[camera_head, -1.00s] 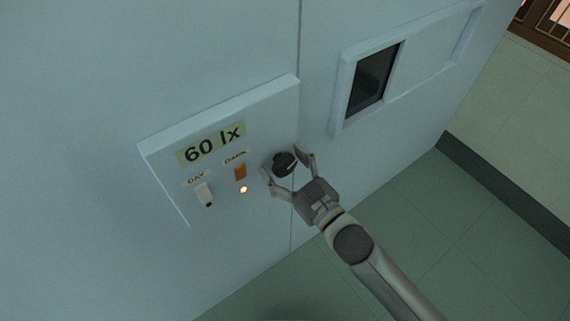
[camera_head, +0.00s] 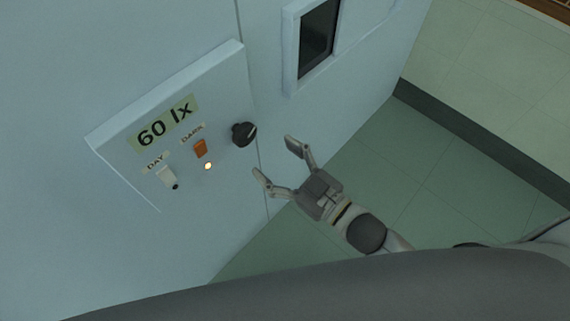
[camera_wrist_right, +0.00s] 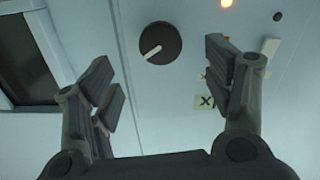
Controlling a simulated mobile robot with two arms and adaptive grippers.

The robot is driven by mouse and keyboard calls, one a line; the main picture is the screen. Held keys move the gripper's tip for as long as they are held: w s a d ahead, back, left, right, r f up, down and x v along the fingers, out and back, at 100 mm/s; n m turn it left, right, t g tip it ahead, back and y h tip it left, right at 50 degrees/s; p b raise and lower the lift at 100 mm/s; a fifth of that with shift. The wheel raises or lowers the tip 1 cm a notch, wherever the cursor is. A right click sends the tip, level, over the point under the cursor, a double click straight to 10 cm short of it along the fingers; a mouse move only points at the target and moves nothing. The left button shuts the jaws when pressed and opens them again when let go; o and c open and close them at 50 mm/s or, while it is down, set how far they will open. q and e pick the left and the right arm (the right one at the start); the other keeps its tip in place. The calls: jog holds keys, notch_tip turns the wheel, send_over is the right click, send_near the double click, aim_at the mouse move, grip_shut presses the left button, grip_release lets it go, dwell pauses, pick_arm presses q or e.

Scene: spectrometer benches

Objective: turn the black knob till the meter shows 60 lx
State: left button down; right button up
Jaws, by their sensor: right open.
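The black knob (camera_head: 243,133) is on the right part of a pale wall panel (camera_head: 222,75). The meter (camera_head: 165,122) on that panel reads 60 lx. In the right wrist view the knob (camera_wrist_right: 160,43) shows a white pointer line and stands beyond the fingers, with nothing touching it. My right gripper (camera_head: 276,160) is open and empty, apart from the knob, to its lower right in the head view. Its open fingers also show in the right wrist view (camera_wrist_right: 168,85). My left gripper is not in view.
Left of the knob are an orange switch (camera_head: 201,148) labelled DARK, a white switch (camera_head: 167,177) labelled DAY and a lit lamp (camera_head: 208,166). A framed dark window (camera_head: 319,40) is at the upper right. Green floor (camera_head: 400,175) lies open to the right.

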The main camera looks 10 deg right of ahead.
jog(key=shift+v, duration=1)
jog(key=s+d+f+m+g+h, duration=0.1)
jog(key=d+f+g+h, duration=0.2)
jog(key=f, duration=0.9)
jog(key=s+d+f+m+g+h, duration=0.15)
jog(key=d+f, duration=0.45)
jog(key=f, duration=0.6)
jog(key=s+d+f+m+g+h, duration=0.15)
jog(key=d+f+h, duration=0.25)
jog(key=f, duration=0.7)
jog(key=s+d+f+m+g+h, duration=0.1)
jog(key=s+f+g, duration=0.2)
jog(key=s+f, duration=0.6)
jog(key=s+d+f+m+g+h, duration=0.1)
jog(key=s+f+g, duration=0.3)
jog(key=s+f, duration=0.5)
jog(key=s+d, duration=0.1)
jog(key=s, duration=0.7)
jog(key=shift+d+m+g, duration=0.3)
